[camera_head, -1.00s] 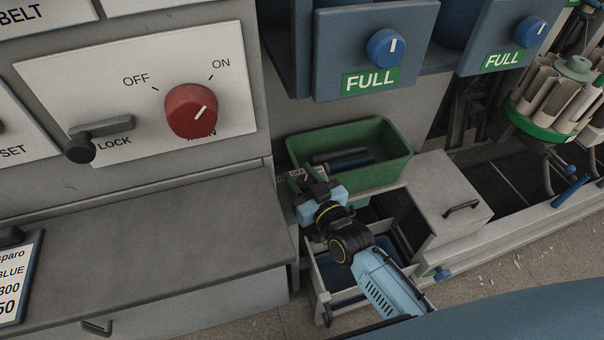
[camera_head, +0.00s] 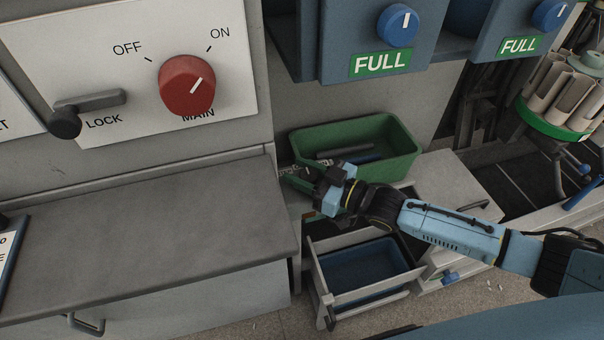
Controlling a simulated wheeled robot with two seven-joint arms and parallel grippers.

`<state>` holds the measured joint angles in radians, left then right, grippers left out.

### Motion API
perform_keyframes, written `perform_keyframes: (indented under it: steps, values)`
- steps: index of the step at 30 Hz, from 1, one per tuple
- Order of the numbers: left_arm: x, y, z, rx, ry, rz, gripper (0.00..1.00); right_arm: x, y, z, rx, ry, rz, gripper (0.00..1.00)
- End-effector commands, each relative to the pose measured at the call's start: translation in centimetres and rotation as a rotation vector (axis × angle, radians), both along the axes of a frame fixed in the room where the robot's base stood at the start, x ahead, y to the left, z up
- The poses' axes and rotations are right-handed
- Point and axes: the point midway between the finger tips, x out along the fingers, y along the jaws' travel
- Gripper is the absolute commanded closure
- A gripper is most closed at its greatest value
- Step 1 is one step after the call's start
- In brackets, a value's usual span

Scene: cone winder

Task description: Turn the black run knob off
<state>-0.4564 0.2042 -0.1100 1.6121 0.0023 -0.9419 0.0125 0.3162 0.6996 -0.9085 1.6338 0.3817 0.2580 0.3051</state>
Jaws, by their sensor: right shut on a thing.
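My right arm comes in from the right edge. My left gripper is not in view.
A large red MAIN knob (camera_head: 187,86) points toward ON, beside a grey LOCK lever (camera_head: 88,112). A green bin (camera_head: 402,163) stands just behind my gripper. An open drawer (camera_head: 375,294) lies below my arm.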

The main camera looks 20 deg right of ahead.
Motion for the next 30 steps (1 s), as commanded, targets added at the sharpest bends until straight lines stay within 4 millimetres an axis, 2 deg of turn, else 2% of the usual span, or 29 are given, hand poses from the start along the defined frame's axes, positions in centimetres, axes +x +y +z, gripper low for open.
perform_keyframes:
  steps: [16,17,20,21,30]
  values:
    - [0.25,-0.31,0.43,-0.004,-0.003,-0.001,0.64,0.01,0.07,0.15,0.002,-0.003,0.017,0.85]
    - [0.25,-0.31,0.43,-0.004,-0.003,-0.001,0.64,0.01,0.07,0.15,0.002,-0.003,0.017,0.58]
    - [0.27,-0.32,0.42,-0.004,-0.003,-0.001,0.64,0.01,0.07,0.14,0.001,-0.003,0.017,0.45]
    - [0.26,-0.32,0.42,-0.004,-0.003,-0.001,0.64,0.01,0.07,0.13,0.001,-0.003,0.017,0.42]
    - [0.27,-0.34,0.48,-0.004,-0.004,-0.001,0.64,-0.16,-0.12,0.06,0.000,-0.001,0.016,0.42]
